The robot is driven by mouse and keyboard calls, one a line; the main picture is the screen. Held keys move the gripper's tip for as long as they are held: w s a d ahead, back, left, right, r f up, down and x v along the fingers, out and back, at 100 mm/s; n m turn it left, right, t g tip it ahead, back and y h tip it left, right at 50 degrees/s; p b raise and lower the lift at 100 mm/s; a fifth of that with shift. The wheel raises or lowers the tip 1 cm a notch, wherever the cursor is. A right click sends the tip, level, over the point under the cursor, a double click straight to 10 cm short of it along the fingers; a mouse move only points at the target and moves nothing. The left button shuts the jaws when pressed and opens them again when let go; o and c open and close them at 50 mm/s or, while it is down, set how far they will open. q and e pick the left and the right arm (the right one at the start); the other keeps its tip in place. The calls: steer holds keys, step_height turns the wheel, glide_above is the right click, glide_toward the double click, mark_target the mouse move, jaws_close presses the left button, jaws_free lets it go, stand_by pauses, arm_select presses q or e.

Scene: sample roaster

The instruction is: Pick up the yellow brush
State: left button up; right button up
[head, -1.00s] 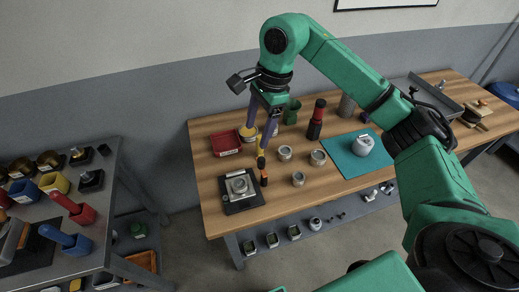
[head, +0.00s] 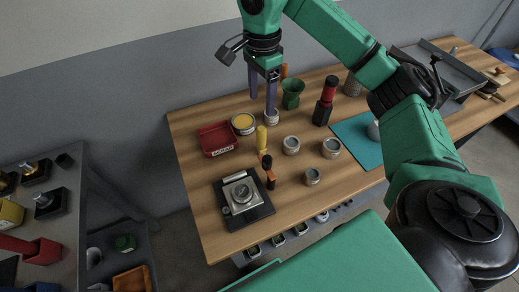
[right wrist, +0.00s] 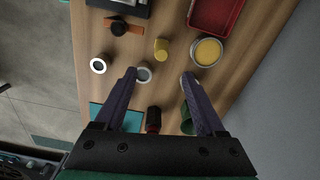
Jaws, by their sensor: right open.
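The yellow brush (head: 261,138) stands upright on the wooden table, just behind a small orange-and-black item. In the right wrist view its yellow top (right wrist: 161,48) lies ahead of and between the fingertips, with a clear gap. My right gripper (head: 262,106) is open, with its purple fingers pointing down above the table behind the brush. Nothing is held between the fingers; it also shows in the right wrist view (right wrist: 159,74). The lower part of the brush is hard to make out. My left gripper is out of view.
The orange-and-black item (head: 268,172) and a scale (head: 241,194) are in front of the brush. A red tray (head: 217,138) and yellow-topped tin (head: 243,124) are left. Grey tins (head: 291,145) and a red-black bottle (head: 325,101) are right. A green cup (head: 291,93) is behind.

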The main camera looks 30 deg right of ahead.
mark_target(261, 138)
steer(key=shift+w+f, duration=0.1)
steer(key=shift+f, duration=0.75)
steer(key=shift+w+f, duration=0.1)
steer(key=shift+f, duration=0.3)
step_height(261, 138, down, 13)
steer(key=p, duration=0.4)
steer(key=shift+d+r, duration=0.1)
steer(key=shift+r, duration=0.1)
steer(key=shift+f, duration=0.45)
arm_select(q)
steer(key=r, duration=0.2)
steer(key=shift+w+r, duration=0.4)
arm_select(e)
jaws_close()
